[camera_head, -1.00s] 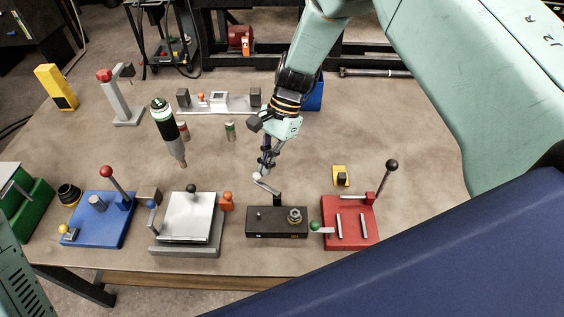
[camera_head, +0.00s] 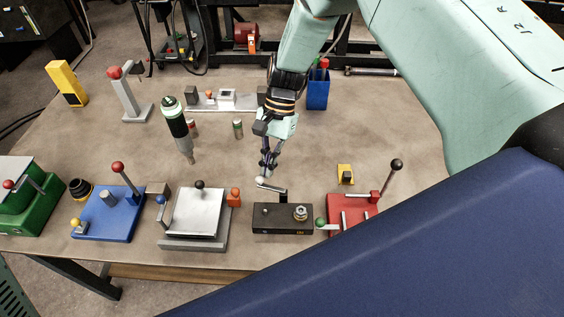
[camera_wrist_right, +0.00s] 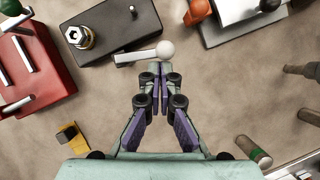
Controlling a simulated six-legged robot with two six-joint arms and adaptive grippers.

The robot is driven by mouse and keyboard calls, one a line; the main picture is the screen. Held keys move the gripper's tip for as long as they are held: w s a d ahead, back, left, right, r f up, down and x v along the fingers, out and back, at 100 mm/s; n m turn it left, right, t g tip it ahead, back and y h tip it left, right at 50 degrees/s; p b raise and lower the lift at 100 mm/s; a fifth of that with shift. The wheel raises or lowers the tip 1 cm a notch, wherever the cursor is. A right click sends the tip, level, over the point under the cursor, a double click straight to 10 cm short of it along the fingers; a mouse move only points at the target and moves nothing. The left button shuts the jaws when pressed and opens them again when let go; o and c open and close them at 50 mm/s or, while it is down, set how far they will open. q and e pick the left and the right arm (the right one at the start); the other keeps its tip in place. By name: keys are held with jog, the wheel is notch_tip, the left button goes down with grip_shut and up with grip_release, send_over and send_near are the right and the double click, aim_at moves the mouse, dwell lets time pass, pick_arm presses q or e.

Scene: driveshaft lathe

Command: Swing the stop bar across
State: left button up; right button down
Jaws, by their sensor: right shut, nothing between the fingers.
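The stop bar (camera_head: 273,187) is a grey bar with a white ball at its end, pivoted on a post at the back edge of a black block (camera_head: 265,222). It points left and back, beyond the block's rear edge. In the right wrist view the bar (camera_wrist_right: 135,57) ends in the white ball (camera_wrist_right: 165,50). My right gripper (camera_head: 264,173) is shut and empty. Its fingertips (camera_wrist_right: 160,69) are right beside the ball on the table's far side; whether they touch is unclear. My left gripper is out of view.
A red fixture (camera_head: 352,213) with a lever stands right of the block, a grey plate fixture (camera_head: 197,213) left. Table behind the block is mostly clear.

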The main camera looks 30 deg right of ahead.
jog(key=shift+s+d+p, duration=0.25)
jog(key=shift+s+p, duration=0.2)
jog(key=shift+s, duration=0.05)
jog(key=v, duration=1.2)
dwell(0.3)
